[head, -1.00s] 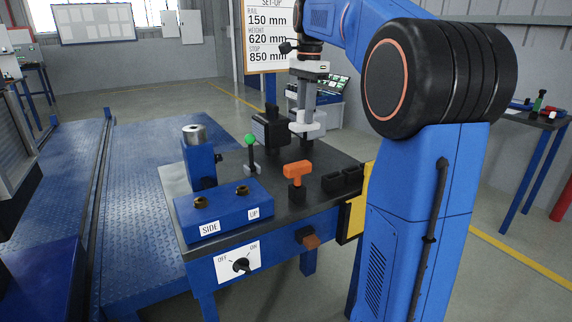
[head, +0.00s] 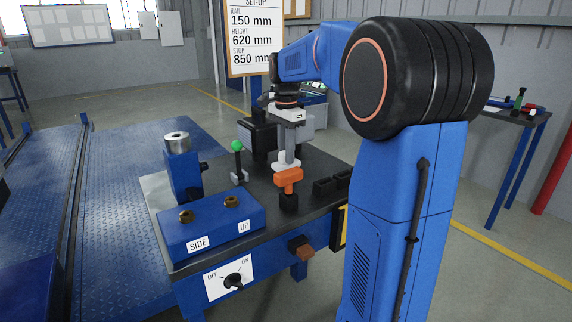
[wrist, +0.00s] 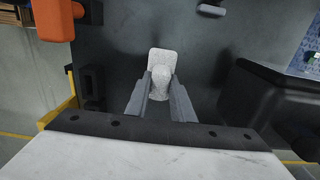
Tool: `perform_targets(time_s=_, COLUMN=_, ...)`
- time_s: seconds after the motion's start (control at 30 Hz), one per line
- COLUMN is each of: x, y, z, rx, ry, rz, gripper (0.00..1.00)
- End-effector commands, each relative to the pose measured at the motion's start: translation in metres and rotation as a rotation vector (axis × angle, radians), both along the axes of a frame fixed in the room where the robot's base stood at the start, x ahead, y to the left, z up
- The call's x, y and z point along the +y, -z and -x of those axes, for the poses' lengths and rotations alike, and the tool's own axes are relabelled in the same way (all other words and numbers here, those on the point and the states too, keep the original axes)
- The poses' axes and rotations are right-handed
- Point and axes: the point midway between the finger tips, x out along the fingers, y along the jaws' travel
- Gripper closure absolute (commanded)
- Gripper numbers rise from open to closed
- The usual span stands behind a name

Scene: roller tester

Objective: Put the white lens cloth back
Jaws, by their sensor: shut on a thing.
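The white lens cloth (head: 285,166) is between the fingertips of my gripper (head: 287,148), which is shut on it. The gripper points down over the dark bench top (head: 240,205), behind the orange T-handle (head: 289,178). In the wrist view my gripper (wrist: 161,84) pinches the cloth's bunched middle, and a flat pale part of the cloth (wrist: 162,58) shows beyond the fingertips. The cloth is low, at or just above the bench top; I cannot tell whether it touches.
A green-knobbed lever (head: 237,147) and a blue block with a metal cylinder (head: 181,168) stand left. A blue box labelled SIDE and UP (head: 212,222) is at the front. Black blocks (head: 325,186) sit right of the T-handle. A dark machine (wrist: 262,115) is close on the wrist view's right.

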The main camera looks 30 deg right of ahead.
Motion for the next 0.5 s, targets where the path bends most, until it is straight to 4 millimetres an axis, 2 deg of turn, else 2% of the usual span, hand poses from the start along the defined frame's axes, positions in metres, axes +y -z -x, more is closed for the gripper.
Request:
perform_targets(time_s=0.3, x=0.0, y=0.033, z=0.001, rx=0.002, ry=0.0, rz=-0.001, gripper=0.97)
perform_targets(time_s=0.5, x=0.0, y=0.038, z=0.0, rx=-0.001, ry=0.0, rz=0.0, gripper=0.97)
